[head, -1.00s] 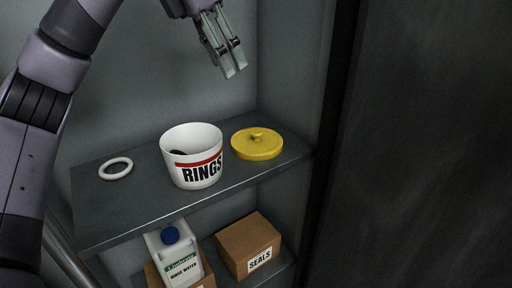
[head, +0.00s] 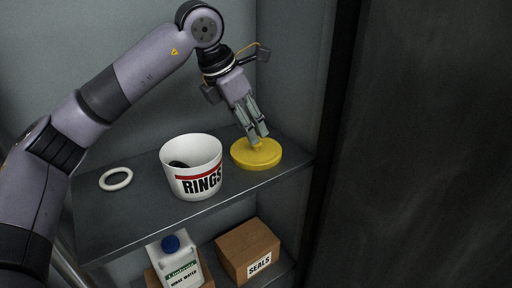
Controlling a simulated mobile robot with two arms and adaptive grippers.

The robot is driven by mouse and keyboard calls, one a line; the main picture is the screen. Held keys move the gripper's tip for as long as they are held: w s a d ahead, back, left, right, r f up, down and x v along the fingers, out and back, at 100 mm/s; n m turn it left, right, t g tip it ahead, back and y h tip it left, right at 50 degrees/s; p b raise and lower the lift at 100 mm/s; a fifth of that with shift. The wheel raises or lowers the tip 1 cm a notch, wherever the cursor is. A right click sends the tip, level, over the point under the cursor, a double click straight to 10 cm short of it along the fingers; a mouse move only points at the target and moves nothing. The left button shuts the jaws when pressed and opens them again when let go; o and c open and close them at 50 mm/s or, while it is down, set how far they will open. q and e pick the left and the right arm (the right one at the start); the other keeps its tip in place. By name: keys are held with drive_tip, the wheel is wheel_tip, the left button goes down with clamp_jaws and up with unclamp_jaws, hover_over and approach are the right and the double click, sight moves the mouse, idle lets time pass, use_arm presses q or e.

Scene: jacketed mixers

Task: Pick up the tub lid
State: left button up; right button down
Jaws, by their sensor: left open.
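The tub lid (head: 266,158) is a round yellow disc lying flat on the upper shelf, to the right of the white tub. My left gripper (head: 260,143) points down at the lid from above, with its fingertips at the lid's small central knob. The fingers are open and partly hide the knob; I cannot tell whether they touch it. The white tub (head: 174,182), marked RINGS, stands open and upright with something dark inside. My right gripper is not in view.
A white ring (head: 104,186) lies on the upper shelf (head: 125,222) left of the tub. On the lower shelf are a white bottle (head: 180,264) with a blue cap and a cardboard box (head: 236,245) marked SEALS. A cabinet wall stands close behind and right of the lid.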

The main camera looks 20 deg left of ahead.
sight(256, 148)
use_arm(q)
drive_tip(key=p+x, duration=0.1)
drive_tip(key=x, duration=0.2)
drive_tip(key=shift+w+d+f+p, duration=0.15)
drive_tip(key=shift+w+f+p, duration=0.1)
drive_tip(key=shift+p, duration=0.1)
drive_tip(key=shift+w+f, duration=0.1)
drive_tip(key=shift+f, duration=0.3)
drive_tip(key=shift+d, duration=0.1)
drive_tip(key=shift+c, duration=0.7)
drive_tip(key=c, duration=0.8)
drive_tip(key=shift+r, duration=0.1)
